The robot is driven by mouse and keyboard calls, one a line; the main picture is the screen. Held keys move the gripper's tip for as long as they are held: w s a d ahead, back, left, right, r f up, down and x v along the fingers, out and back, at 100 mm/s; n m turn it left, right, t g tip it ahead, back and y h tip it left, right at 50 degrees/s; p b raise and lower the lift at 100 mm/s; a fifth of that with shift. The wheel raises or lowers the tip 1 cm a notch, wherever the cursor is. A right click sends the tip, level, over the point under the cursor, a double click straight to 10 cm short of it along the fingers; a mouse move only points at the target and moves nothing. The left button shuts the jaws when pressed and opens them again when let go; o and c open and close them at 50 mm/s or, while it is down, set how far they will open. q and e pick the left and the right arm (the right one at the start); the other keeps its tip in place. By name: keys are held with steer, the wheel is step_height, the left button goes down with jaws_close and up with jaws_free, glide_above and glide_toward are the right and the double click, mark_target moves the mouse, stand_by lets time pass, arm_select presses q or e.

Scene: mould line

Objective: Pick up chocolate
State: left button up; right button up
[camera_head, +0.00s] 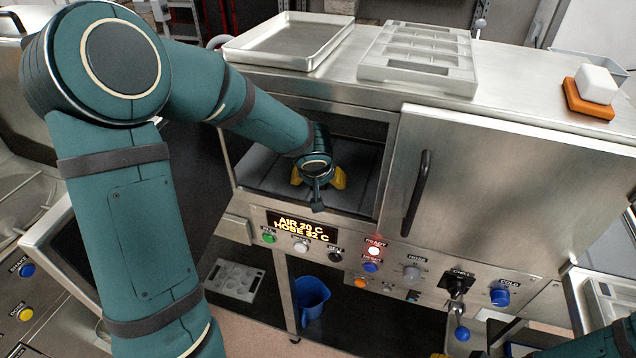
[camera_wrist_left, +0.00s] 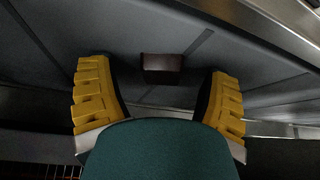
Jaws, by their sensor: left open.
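A small dark brown block, the chocolate (camera_wrist_left: 162,69), lies on the grey floor of the compartment in the left wrist view. My left gripper (camera_wrist_left: 160,95) is open, with its yellow ridged fingers on either side of the chocolate and a gap to each. The chocolate appears a little beyond the fingertips or between them; the exact depth is hard to tell. In the head view my left gripper (camera_head: 319,177) reaches into the open compartment (camera_head: 270,165) of the steel machine, and the chocolate is hidden there. My right gripper's fingers do not show clearly.
A steel door (camera_head: 500,190) with a black handle is to the right. On top are an empty tray (camera_head: 290,40), a grey mould (camera_head: 418,55) and a white block (camera_head: 596,84) on an orange base (camera_head: 588,101).

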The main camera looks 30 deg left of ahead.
arm_select(q)
steer(key=c, duration=1.1)
steer(key=shift+r, duration=0.1)
